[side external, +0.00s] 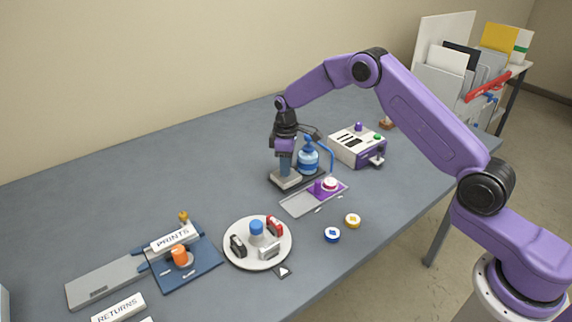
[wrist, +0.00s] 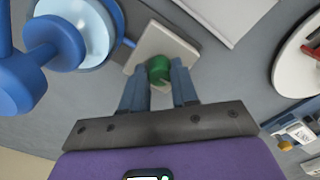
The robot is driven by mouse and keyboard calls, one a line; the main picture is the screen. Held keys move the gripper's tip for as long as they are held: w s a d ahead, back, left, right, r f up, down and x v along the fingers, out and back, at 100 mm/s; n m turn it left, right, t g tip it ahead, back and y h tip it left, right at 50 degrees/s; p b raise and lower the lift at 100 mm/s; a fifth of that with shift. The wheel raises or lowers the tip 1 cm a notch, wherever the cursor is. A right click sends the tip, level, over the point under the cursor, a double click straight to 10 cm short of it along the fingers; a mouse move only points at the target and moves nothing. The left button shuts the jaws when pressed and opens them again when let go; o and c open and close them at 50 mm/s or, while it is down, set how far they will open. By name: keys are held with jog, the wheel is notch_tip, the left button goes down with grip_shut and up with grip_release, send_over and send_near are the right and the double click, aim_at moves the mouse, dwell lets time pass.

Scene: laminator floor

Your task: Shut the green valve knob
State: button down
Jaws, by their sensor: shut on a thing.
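The green valve knob (wrist: 158,67) shows in the wrist view between the two blue-grey fingers of my gripper (wrist: 157,80). My gripper is shut on it, with a finger at either side. The knob sits over a pale square block (wrist: 165,40). In the side external view my gripper (side external: 285,167) points down at this block (side external: 286,179), and the fingers hide the knob. How far the knob is turned cannot be told.
A blue bottle-like part (side external: 308,160) with a blue pipe stands close beside my gripper. A grey tray (side external: 298,204) with purple and red-white parts lies in front. A white box (side external: 357,148) stands right; a round plate (side external: 231,256) holds several items.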

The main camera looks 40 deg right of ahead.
dwell(0.4)
jog(key=c, duration=0.9)
grip_release()
jog(key=shift+o, duration=0.2)
jog(key=shift+r, duration=0.1)
notch_tip(320, 180, up, 17)
jog(key=shift+r, duration=0.15)
